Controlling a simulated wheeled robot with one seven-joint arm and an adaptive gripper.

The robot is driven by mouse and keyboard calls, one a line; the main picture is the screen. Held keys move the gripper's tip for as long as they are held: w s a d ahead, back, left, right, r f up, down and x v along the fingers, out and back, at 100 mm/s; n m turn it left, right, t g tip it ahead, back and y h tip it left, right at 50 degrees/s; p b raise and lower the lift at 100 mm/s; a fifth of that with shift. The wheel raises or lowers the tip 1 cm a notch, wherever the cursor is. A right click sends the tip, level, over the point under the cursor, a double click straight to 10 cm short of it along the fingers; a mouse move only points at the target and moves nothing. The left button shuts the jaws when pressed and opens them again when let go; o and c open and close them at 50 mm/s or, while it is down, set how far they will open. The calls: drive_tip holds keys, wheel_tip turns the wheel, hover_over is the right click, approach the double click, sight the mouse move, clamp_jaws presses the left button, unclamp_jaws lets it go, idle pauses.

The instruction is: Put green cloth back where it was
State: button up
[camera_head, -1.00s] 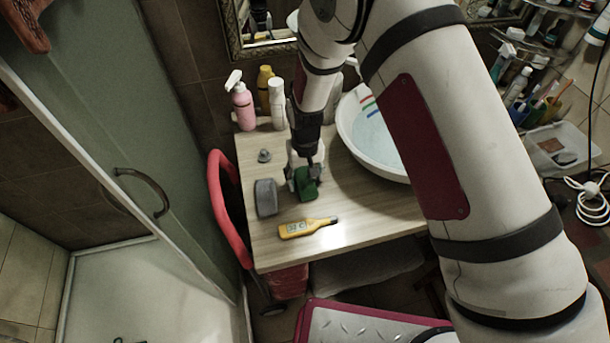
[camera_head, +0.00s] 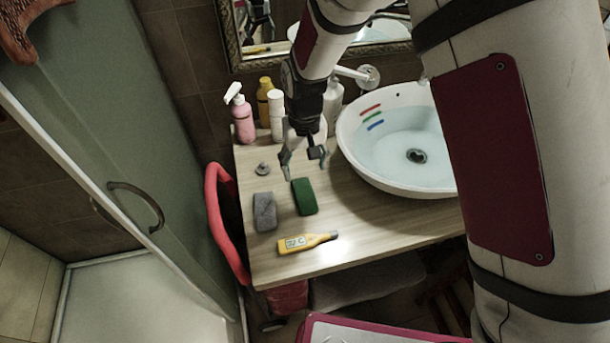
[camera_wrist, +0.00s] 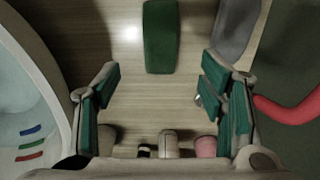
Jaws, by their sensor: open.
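The green cloth (camera_head: 304,197) is a folded block lying flat on the wooden counter, between the grey block and the basin. In the wrist view the green cloth (camera_wrist: 160,36) lies at the top centre, beyond the fingertips and apart from them. My gripper (camera_head: 303,160) is open and empty, above the counter just behind the cloth. In the wrist view my gripper (camera_wrist: 161,84) shows its green-padded fingers spread wide with bare counter between them.
A grey block (camera_head: 264,212) lies left of the cloth, a yellow thermometer (camera_head: 307,242) in front. A grey stopper (camera_head: 263,169) lies behind. The white basin (camera_head: 368,176) with water stands at right. A pink spray bottle (camera_head: 242,121) and other bottles stand at the back.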

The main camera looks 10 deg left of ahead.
drive_tip(key=shift+r, duration=0.8)
drive_tip(key=s+d+r+m+t+y, duration=0.1)
drive_tip(key=s+d+r, duration=0.1)
drive_tip(key=d+r, duration=0.7)
drive_tip(key=s+d+r+m+t, duration=0.2)
drive_tip(key=d+r, duration=0.5)
drive_tip(key=r, duration=0.5)
drive_tip(key=s+d+r+m+t, duration=0.1)
drive_tip(key=s+d+r, duration=0.2)
drive_tip(key=s+d, duration=0.3)
drive_tip(key=s+d+r+m+t+h, duration=0.1)
drive_tip(key=s+d+r, duration=0.3)
drive_tip(key=s, duration=0.5)
drive_tip(key=d, duration=0.2)
drive_tip(key=shift+s+d+r+t, duration=0.2)
drive_tip(key=shift+s+d+t, duration=0.05)
drive_tip(key=shift+d+t, duration=0.1)
drive_tip(key=shift+w+f, duration=0.15)
